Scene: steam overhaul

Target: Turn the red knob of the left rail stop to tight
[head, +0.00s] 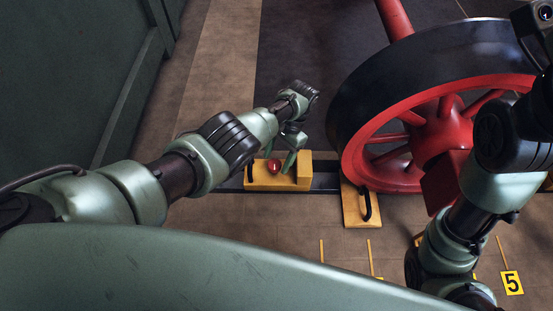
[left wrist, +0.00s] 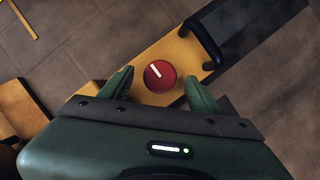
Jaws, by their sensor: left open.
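The left rail stop (head: 299,181) is a yellow block on the dark rail, left of the big red wheel. Its red knob (head: 274,166) is on top and carries a white pointer line. In the left wrist view the red knob (left wrist: 160,76) lies just beyond and between my fingertips, its white line tilted toward the upper left. My left gripper (head: 279,158) is open above the stop, with one green finger on each side of the knob in the left wrist view (left wrist: 161,82). I cannot tell whether the fingers touch it. My right gripper is not clearly in view.
The big red wheel (head: 437,118) with a dark rim stands on the rail to the right. A yellow wedge (head: 356,207) with a black handle sits at its foot. A black handle (left wrist: 205,42) rises from the stop.

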